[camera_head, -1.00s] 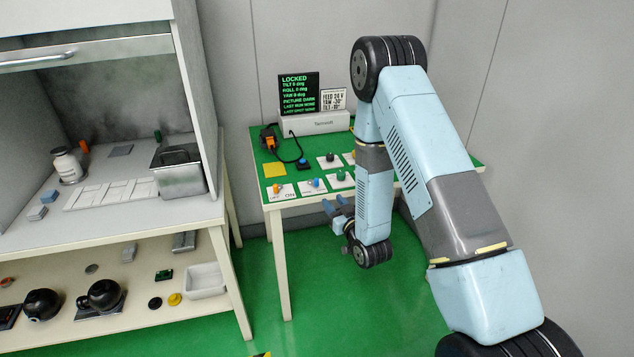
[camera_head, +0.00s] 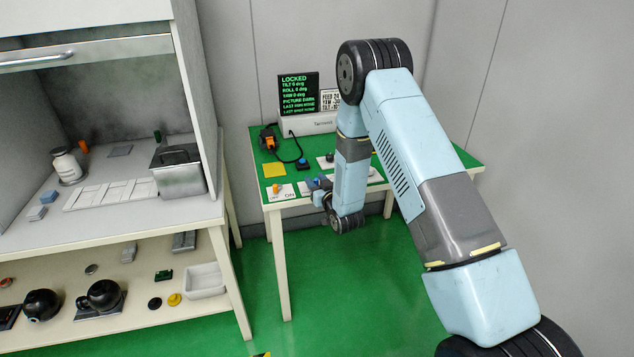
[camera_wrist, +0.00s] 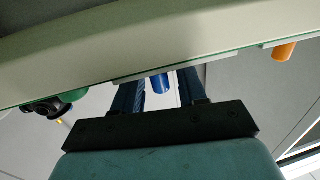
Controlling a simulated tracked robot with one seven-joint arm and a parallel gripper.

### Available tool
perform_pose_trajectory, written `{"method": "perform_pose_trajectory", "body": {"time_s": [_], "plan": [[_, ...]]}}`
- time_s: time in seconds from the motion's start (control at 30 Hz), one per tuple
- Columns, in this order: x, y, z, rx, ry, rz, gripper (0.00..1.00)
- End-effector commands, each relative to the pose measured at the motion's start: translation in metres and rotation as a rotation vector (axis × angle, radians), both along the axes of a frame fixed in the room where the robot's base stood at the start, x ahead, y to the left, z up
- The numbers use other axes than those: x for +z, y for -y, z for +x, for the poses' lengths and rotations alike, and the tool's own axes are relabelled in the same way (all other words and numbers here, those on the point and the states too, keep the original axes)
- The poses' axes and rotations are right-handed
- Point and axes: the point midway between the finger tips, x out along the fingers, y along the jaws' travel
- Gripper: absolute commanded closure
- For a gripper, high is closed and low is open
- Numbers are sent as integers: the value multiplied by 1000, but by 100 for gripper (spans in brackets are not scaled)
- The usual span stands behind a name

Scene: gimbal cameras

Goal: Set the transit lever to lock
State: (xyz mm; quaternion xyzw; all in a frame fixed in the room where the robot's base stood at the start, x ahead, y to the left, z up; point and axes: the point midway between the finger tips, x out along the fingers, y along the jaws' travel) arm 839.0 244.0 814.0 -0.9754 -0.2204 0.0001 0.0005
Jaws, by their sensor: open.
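A blue lever (camera_wrist: 161,83) shows in the wrist view between the two fingers of my gripper (camera_wrist: 160,88), with gaps on both sides. My gripper is open. In the head view my gripper (camera_head: 318,184) is at the front edge of the green-topped table (camera_head: 425,172), over the spot of the blue lever, and largely hides it. An orange lever (camera_head: 276,188) stands on a white OFF/ON plate to its left; it also shows in the wrist view (camera_wrist: 284,51). No readable label marks the transit lever. A black screen (camera_head: 298,94) at the back reads LOCKED in green.
A blue-and-black button (camera_head: 302,164), a yellow square (camera_head: 274,170) and an orange-black device (camera_head: 268,138) with a cable lie on the table. My arm hides its middle right. A workbench (camera_head: 120,247) with a metal box (camera_head: 177,172) stands left.

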Motion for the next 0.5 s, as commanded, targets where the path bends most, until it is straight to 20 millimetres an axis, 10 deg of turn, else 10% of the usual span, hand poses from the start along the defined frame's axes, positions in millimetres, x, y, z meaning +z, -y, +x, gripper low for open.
{"method": "perform_pose_trajectory", "body": {"time_s": [0.3, 0.5], "plan": [[0, -1, 2, 0, -1, 0, 59], [0, -1, 2, 0, -1, 0, 78]]}}
